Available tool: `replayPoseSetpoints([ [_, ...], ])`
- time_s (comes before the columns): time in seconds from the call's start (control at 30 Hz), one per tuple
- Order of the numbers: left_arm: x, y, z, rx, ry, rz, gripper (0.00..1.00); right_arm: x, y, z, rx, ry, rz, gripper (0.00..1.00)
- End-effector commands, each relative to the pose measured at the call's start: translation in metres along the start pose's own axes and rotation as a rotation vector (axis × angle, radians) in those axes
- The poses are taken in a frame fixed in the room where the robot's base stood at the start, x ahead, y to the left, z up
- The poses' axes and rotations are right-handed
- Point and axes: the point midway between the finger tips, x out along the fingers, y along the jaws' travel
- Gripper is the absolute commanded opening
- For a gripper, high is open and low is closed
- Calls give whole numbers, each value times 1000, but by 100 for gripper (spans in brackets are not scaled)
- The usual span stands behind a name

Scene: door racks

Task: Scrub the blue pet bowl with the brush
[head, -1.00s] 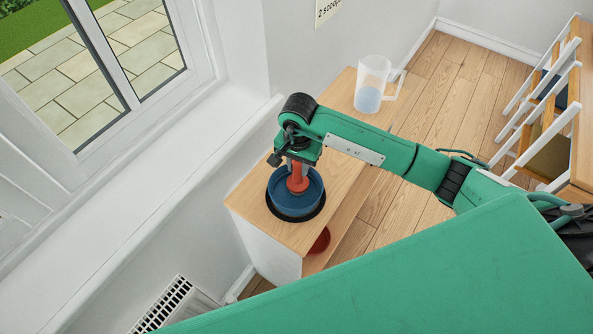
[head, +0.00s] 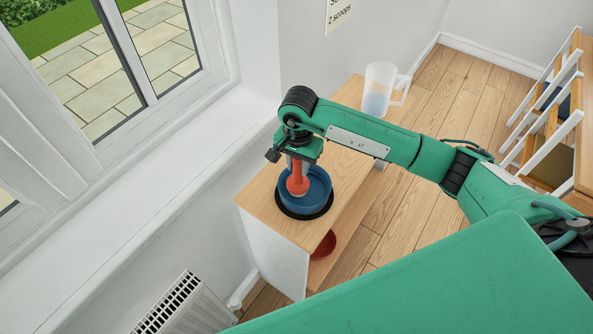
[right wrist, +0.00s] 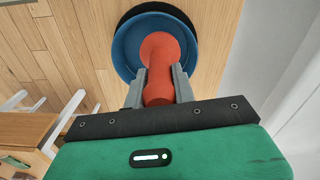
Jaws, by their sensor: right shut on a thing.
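The blue pet bowl (head: 318,197) sits on a black ring-shaped base on the wooden top of a low cabinet. It also shows in the right wrist view (right wrist: 125,48). My right gripper (head: 299,163) is above the bowl, shut on the red-orange brush (head: 298,184). The brush is roughly upright, with its lower end inside the bowl. In the right wrist view the two grey fingers (right wrist: 162,88) close around the brush handle (right wrist: 158,85). Whether the brush touches the bowl's floor I cannot tell. My left gripper is not in view.
A clear jug (head: 379,92) with bluish liquid stands at the far end of the cabinet top (head: 265,199). A red bowl (head: 325,245) sits on the shelf below. The window wall is close on the left. A rack (head: 550,100) stands at the far right.

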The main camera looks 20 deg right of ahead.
Motion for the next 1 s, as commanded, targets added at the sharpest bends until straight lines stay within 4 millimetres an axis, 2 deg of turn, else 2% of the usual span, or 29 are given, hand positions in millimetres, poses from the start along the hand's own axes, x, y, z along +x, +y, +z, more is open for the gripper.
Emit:
replayPoseSetpoints([
  [0.17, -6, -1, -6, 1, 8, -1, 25, -18, 0, -5, 5, 2, -1, 3],
  [0.43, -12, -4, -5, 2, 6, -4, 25, -41, 0, -11, 15, 1, -1, 3],
  [1.0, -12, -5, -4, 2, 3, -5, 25, -44, 1, -11, 17, -1, 0, 3],
])
